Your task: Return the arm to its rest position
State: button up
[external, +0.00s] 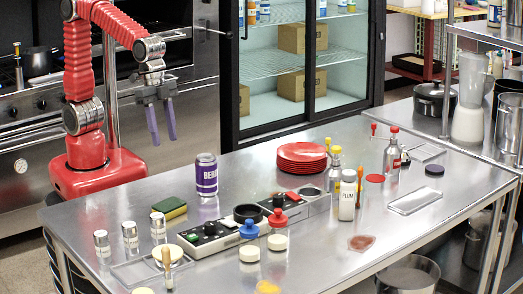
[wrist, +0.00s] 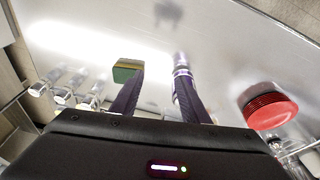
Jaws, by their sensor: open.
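My red arm stands at the left behind the steel table (external: 330,220) in the external view. My gripper (external: 161,140) hangs from it above the table's back edge, pointing down. Its two purple fingers are apart and nothing is between them. In the wrist view my gripper (wrist: 160,100) also shows its fingers spread. A purple and silver can (external: 206,175) stands upright on the table, to the right of and below the gripper. In the wrist view the can (wrist: 181,65) is partly hidden behind the right finger.
Bottles (external: 348,195) stand further right. An oven (external: 30,130) and a glass-door fridge (external: 290,60) are behind.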

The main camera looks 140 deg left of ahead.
jog(key=s+d+r+m+t, duration=0.1)
jog(key=s+d, duration=0.3)
jog(key=s, duration=0.4)
jog(key=s+d+r+t, duration=0.1)
jog(key=s+d, duration=0.3)
jog(key=s, duration=0.4)
jog(key=shift+s+m+t, duration=0.15)
jog(key=shift+m+t, duration=0.25)
